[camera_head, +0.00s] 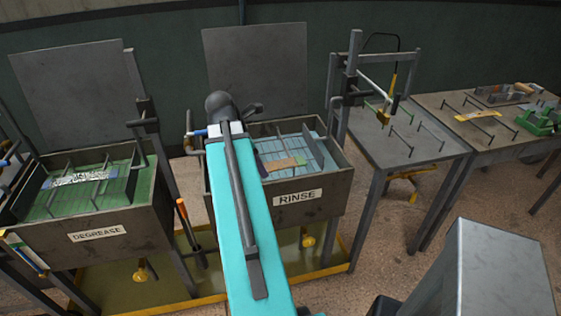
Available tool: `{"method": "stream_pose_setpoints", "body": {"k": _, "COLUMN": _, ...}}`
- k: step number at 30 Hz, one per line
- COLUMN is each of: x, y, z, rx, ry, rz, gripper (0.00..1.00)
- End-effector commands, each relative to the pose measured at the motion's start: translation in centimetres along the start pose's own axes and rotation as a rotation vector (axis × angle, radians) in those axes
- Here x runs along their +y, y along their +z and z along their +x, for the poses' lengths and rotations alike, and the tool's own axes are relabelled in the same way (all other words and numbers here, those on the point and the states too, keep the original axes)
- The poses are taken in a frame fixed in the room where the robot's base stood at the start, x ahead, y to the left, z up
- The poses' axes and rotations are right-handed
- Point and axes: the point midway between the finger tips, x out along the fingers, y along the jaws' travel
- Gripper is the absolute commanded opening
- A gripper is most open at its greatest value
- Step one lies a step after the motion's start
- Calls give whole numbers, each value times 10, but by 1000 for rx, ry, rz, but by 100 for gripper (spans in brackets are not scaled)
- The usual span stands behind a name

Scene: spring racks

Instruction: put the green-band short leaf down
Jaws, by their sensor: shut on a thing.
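A short tan leaf with a green end (283,163) shows in the rinse tank (297,197), over the pale blue liquid and near the thin rods. Its green end points right. Its left end goes behind my teal upper arm, beside a dark patch that I cannot make out. I cannot tell whether the leaf touches the rods or hangs just above them. My gripper is hidden behind my own arm, which reaches across the front of the rinse tank, so its hold on the leaf does not show.
The degrease tank (100,237) at left holds green liquid and a patterned leaf (85,178) across its rods. Raised lids stand behind both tanks. A grey table (405,155) with rods and an upright stand is to the right. A farther table holds a yellow leaf (477,115) and a green fixture (540,120).

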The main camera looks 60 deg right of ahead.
Motion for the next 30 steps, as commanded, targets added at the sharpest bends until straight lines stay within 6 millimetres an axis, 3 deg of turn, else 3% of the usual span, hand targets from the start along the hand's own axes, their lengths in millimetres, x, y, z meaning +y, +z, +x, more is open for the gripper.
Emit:
{"method": "stream_pose_setpoints", "body": {"k": 15, "x": 35, "y": -117, "z": -15, "rx": -1, "ry": 8, "rz": -20, "gripper": 3}}
{"method": "stream_pose_setpoints", "body": {"k": 30, "x": 40, "y": -242, "z": -30, "rx": -2, "ry": 16, "rz": -41, "gripper": 3}}
